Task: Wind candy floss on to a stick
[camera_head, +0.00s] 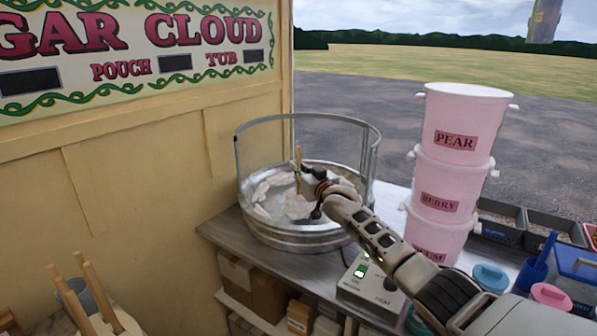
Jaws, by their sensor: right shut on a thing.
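The candy floss machine (285,237) is a round metal bowl with a clear guard, standing on the counter. White floss (262,190) lies in wisps inside the bowl. My right gripper (304,178) reaches in over the bowl and is shut on a wooden stick (298,170), which stands about upright. A pale mass of floss (297,206) shows around or behind the stick's lower end; I cannot tell how much is wound on it. My left gripper is not in view.
Pink tubs (462,130) labelled PEAR and BERRY are stacked right of the bowl. A control box (367,290) with a green light sits in front. Dark trays (500,222) and a blue container (532,272) stand at right. Wooden sticks (98,288) stand in a holder at lower left.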

